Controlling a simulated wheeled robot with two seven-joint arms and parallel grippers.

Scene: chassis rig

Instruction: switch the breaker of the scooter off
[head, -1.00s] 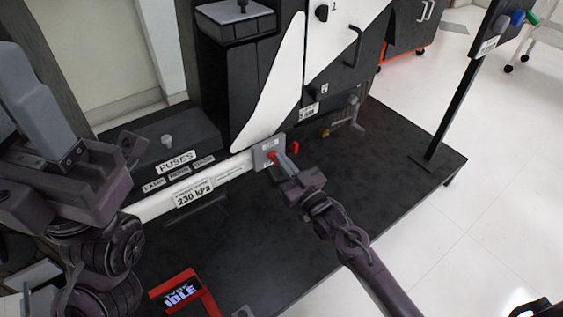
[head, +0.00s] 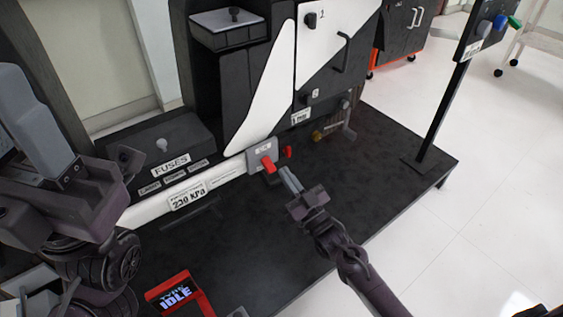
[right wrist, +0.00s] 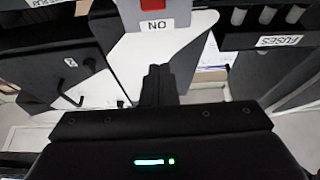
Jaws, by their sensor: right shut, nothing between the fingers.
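The breaker is a grey plate (head: 254,154) with a red lever (head: 268,164), at the end of the white rail in the head view. The lever juts from the plate's lower part. In the right wrist view the upside-down plate (right wrist: 175,14) shows the word ON, with part of the red lever (right wrist: 153,4) at the top edge. My right gripper (head: 288,179) is shut and empty, a little below and right of the lever, apart from it. My left gripper (head: 38,118) is at the left edge, far from the breaker; its finger gap cannot be made out.
A small red knob (head: 287,152) sits right of the plate. A fuse box (head: 160,146) is to the left, and a black and white cabinet (head: 262,95) stands behind. A red-framed display (head: 176,295) reads IDLE. The dark deck (head: 385,150) is clear on the right.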

